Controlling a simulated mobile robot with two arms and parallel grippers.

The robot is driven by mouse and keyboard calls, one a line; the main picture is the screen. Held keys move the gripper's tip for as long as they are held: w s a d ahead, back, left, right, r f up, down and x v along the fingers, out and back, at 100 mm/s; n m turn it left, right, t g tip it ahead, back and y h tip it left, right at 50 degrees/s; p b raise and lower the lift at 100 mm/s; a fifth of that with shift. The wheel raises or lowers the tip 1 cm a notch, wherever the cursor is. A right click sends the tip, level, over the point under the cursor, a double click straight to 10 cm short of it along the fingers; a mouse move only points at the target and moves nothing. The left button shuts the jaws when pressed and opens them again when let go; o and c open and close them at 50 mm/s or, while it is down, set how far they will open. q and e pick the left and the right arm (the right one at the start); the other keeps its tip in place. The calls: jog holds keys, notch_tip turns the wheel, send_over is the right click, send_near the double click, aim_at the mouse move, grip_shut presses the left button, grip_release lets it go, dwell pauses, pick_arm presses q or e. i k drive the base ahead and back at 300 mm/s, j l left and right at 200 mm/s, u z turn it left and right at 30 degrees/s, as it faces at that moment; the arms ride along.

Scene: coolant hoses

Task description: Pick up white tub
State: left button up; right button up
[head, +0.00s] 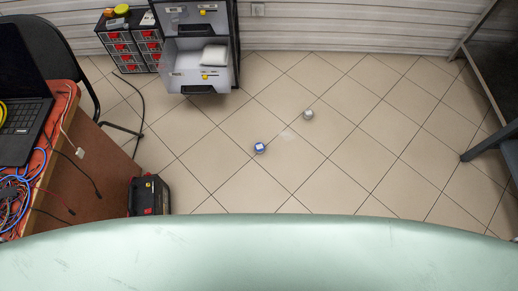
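A small round whitish-grey tub-like object (308,115) stands on the tiled floor right of the middle in the head view. It is too small to tell for sure that it is the white tub. A small blue round object with a white top (260,147) stands on the floor to its left and nearer to me. A white object (214,55) lies in the open drawer at the back left; its exact kind is unclear. Neither of my grippers is in view.
A cabinet with an open grey drawer (189,83) stands at the back left, beside a small-parts organizer (121,47). A desk (75,150) with a laptop (22,115) and cables is at left. A black box (149,196) stands beside it. The middle floor is mostly clear.

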aim_at(260, 147)
jog(key=i+l+u, duration=0.1)
jog(key=u, duration=0.3)
jog(key=i+l+u, duration=0.1)
jog(key=l+u, duration=0.15)
jog(key=u, duration=0.15)
jog(key=l+u, duration=0.2)
jog(key=u, duration=0.25)
jog(key=i, duration=0.05)
